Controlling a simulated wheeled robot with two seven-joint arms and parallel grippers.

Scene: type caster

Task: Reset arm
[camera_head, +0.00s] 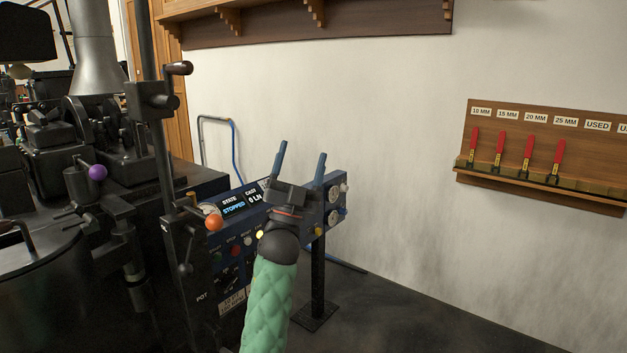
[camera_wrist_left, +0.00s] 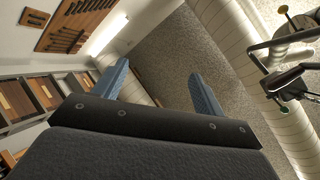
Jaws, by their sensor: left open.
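My left arm, in a green quilted sleeve, comes up from the bottom centre of the head view. My left gripper (camera_head: 301,157) is raised in front of the blue control panel, which it partly covers. Its two blue fingers point up and are spread apart with nothing between them. In the left wrist view the open gripper (camera_wrist_left: 159,75) also shows empty fingers. The control panel (camera_head: 235,245) has a lit display (camera_head: 240,203) reading "STOPPED" and several buttons. My right gripper is not in view.
The dark casting machine (camera_head: 110,240) with levers and an orange knob (camera_head: 214,222) fills the left. A wooden rack (camera_head: 510,185) with red-handled tools hangs on the right wall. A black post (camera_head: 318,280) stands under the panel. Floor at lower right (camera_head: 440,325) is clear.

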